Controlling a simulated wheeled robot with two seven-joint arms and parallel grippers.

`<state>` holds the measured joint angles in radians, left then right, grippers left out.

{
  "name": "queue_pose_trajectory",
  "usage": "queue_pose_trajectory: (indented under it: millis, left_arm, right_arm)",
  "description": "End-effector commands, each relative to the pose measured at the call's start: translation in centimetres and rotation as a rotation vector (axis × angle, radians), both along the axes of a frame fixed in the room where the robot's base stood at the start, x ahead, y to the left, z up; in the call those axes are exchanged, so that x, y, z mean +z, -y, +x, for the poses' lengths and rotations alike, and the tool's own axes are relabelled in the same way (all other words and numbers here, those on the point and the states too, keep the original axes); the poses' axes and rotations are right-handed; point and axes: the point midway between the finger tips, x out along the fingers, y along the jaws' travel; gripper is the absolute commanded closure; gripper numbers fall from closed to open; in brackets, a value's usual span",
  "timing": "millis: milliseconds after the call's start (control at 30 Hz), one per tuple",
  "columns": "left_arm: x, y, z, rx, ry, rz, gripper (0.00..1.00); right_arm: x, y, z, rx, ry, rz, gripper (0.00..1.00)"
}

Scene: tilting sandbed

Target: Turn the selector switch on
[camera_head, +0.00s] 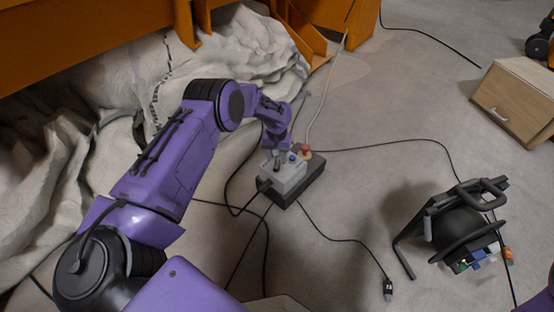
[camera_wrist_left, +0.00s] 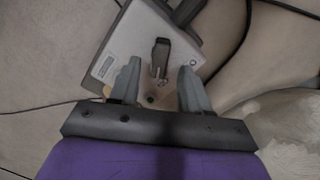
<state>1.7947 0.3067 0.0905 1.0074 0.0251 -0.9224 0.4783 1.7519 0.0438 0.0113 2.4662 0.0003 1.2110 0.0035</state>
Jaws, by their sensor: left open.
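A small grey control box (camera_head: 287,176) sits on a dark base on the floor, with a blue button (camera_head: 292,158) and a red button (camera_head: 304,149) on top. A dark upright knob (camera_head: 277,166), which looks like the selector switch, stands near its left side. In the left wrist view, the black switch handle (camera_wrist_left: 161,50) rises from the light box face (camera_wrist_left: 120,50). My left gripper (camera_head: 277,150) is over the box, its fingers apart. In the wrist view its fingertips (camera_wrist_left: 160,68) flank the lower end of the handle; I cannot tell whether they touch it. My right gripper is out of view.
Black cables (camera_head: 340,238) run across the floor around the box. A black frame with a round body (camera_head: 460,230) stands at right, and a wooden drawer unit (camera_head: 515,98) lies farther back. Crumpled pale cloth-like material (camera_head: 90,80) and an orange structure (camera_head: 100,32) fill the left.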

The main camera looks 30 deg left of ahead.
Motion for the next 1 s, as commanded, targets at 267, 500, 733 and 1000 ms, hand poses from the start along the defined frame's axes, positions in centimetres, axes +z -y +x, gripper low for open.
queue_pose_trajectory:
  millis: [267, 500, 733, 1000]
  left_arm:
    - [6.5, 0.0, 0.0, -0.001, 0.001, 0.0, 0.53]
    - [7.2, 0.0, 0.0, -0.001, -0.001, 0.001, 0.53]
    - [7.1, 0.0, 0.0, -0.001, -0.001, 0.001, 0.53]
    - [5.1, 1.4, -1.1, 0.003, 0.008, -0.017, 0.53]
  right_arm:
    - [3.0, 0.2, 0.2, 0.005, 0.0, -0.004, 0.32]
    - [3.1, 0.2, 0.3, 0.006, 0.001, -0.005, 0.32]
    - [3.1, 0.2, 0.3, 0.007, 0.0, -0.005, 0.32]
    - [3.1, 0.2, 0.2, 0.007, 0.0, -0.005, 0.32]
